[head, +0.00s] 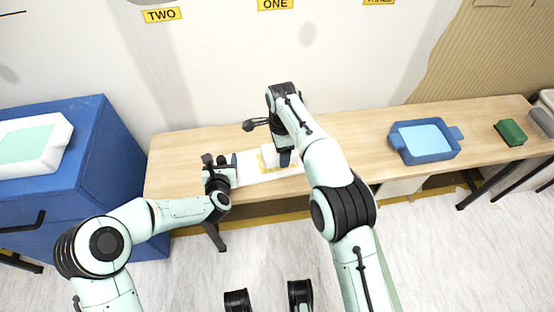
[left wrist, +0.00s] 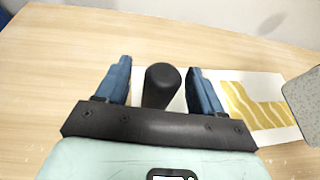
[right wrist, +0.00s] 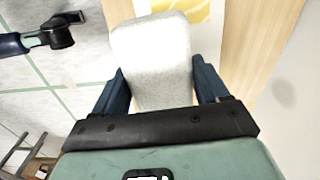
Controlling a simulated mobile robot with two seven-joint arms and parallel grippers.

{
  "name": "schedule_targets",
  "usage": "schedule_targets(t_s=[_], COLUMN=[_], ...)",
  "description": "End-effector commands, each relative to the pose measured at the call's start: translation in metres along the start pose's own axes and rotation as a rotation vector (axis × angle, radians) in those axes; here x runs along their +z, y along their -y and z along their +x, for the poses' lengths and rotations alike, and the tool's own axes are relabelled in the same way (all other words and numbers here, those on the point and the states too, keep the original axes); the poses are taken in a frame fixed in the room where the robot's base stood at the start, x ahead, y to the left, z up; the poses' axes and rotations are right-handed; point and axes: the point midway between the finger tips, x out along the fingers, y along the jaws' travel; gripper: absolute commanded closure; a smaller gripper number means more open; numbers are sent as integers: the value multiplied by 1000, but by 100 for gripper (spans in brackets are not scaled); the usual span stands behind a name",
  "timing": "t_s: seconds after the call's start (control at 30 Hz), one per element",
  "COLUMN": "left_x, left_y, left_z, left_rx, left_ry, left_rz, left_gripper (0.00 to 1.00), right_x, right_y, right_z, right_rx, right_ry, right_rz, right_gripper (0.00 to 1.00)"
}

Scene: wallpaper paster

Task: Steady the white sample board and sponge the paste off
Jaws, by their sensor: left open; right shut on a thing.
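The white sample board (head: 246,178) lies flat on the table with yellow wavy paste (left wrist: 255,105) on it. My left gripper (head: 221,163) is open at the board's left end. A black upright knob (left wrist: 160,86) stands between its fingers, with gaps on both sides. My right gripper (right wrist: 158,72) is shut on a pale grey speckled sponge (right wrist: 152,50). In the head view the sponge (head: 268,155) is over the paste's far side; in the left wrist view it (left wrist: 304,95) shows at the right edge. I cannot tell whether it touches the board. My right arm hides the board's right end.
A blue tray (head: 396,143) with a light blue inside stands right on the wooden table (head: 340,140). A green block (head: 510,132) lies farther right. A blue cabinet (head: 105,170) with a white tray (head: 62,133) stands left. The wall (head: 225,75) rises behind the table.

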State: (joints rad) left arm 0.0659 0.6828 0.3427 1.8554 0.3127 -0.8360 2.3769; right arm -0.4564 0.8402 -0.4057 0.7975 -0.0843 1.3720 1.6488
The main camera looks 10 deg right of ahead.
Motion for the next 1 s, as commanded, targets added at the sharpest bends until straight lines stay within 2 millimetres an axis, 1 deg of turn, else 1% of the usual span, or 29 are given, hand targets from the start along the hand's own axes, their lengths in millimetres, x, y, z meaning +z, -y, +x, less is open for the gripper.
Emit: schedule_targets(t_s=[0.3,0.4,0.5,0.6,0.7,1.0], left_x=[1,0,0,0,0,0], left_y=[-1,-1,0,0,0,0], left_z=[-63,-82,-96,-105,-109,-110], left_rx=[1,0,0,1,1,1], left_ry=[1,0,0,0,0,0], left_rz=[1,2,1,1,0,0], left_gripper=[32,32,32,32,32,32], right_x=[0,0,0,0,0,0], right_y=[0,0,0,0,0,0], right_z=[0,0,0,0,0,0], right_rx=[0,0,0,0,0,0], right_ry=[0,0,0,0,0,0], right_rz=[0,0,0,0,0,0], right_gripper=[58,58,58,58,58,58])
